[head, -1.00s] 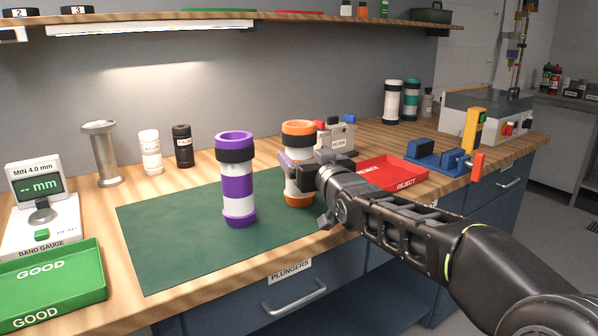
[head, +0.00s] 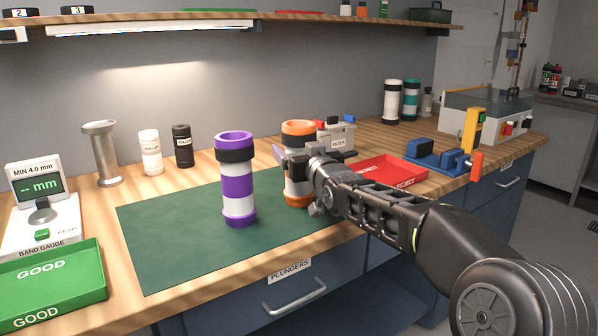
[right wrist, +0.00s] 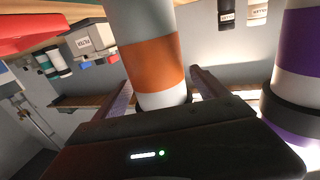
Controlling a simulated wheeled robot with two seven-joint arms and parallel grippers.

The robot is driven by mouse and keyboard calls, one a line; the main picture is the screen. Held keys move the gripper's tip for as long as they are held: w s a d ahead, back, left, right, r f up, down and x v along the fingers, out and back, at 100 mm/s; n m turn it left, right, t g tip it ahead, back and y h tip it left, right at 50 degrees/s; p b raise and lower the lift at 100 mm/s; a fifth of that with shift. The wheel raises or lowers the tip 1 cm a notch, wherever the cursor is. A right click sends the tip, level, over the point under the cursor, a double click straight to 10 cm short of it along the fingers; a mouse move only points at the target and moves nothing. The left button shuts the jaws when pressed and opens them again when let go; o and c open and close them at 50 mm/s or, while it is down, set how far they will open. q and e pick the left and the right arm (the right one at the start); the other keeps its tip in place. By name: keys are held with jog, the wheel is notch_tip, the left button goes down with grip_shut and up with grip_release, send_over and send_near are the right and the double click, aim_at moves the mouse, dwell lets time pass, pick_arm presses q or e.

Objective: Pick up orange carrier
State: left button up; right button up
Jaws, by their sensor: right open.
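The orange carrier (head: 298,131) stands upright on the green mat (head: 160,229), with orange ends, a black band and a white body. My right gripper (head: 284,160) is at its middle, partly covering it in the head view. In the right wrist view the orange carrier (right wrist: 153,66) rises between the two open fingers of the right gripper (right wrist: 160,90). Whether the fingers touch it cannot be told. My left gripper is not in view.
A purple carrier (head: 238,185) stands upright just left of the orange one. The red REJECT tray (head: 385,168) lies to the right, beside a blue fixture (head: 437,158). A green GOOD tray (head: 60,285) and a band gauge (head: 40,205) are at the left.

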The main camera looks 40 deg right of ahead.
dwell(0.3)
grip_shut()
dwell(0.8)
